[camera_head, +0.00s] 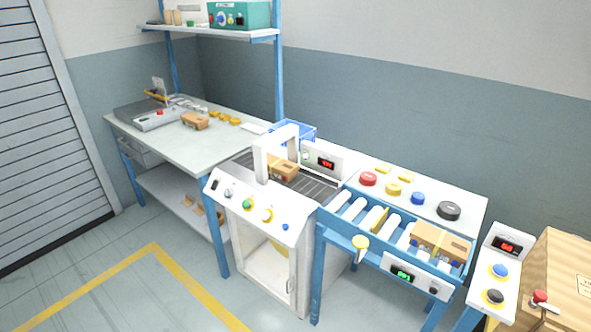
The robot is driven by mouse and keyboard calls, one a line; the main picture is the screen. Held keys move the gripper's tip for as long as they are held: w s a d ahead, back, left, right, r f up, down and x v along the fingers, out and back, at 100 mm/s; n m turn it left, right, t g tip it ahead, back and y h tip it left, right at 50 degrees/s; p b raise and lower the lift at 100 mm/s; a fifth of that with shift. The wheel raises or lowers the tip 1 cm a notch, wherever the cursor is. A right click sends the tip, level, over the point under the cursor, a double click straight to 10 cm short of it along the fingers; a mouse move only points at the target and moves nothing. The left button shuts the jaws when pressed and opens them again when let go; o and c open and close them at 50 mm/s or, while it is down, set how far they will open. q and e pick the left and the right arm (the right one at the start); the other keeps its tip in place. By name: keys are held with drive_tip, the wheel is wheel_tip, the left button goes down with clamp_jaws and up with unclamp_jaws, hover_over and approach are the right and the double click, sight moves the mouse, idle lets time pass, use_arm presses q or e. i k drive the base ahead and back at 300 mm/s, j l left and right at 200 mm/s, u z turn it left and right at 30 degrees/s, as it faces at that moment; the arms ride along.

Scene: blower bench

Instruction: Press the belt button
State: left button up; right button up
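No button carries a readable label, so I cannot tell which is the belt button. Neither of my grippers is in view.
Red (368,179), yellow (393,190), blue (417,198) and black (449,211) round pieces sit on the white surface behind the rollers. Boxes (427,236) rest on the rollers. A right-hand panel has blue (500,270) and black (495,296) buttons. The front-left floor is clear.

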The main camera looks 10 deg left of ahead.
sight(265, 215)
drive_tip(key=k+z, duration=0.1)
drive_tip(key=z, duration=1.6)
drive_tip(key=j+z, duration=0.3)
drive_tip(key=j, duration=0.15)
drive_tip(key=k+j+z, duration=0.25)
drive_tip(key=j, duration=0.15)
drive_tip(key=k+j, duration=0.1)
drive_tip(key=j, duration=0.35)
drive_tip(key=k+j, duration=0.1)
drive_tip(key=j, duration=0.4)
drive_tip(key=k+j, duration=0.15)
drive_tip(key=j, duration=0.3)
drive_tip(key=k+j, duration=0.1)
drive_tip(key=j, duration=0.35)
drive_tip(key=k+j, duration=0.1)
drive_tip(key=j, duration=0.35)
drive_tip(key=k+j, duration=0.1)
drive_tip(key=j, duration=0.4)
drive_tip(key=k+j, duration=0.15)
drive_tip(key=j, duration=0.3)
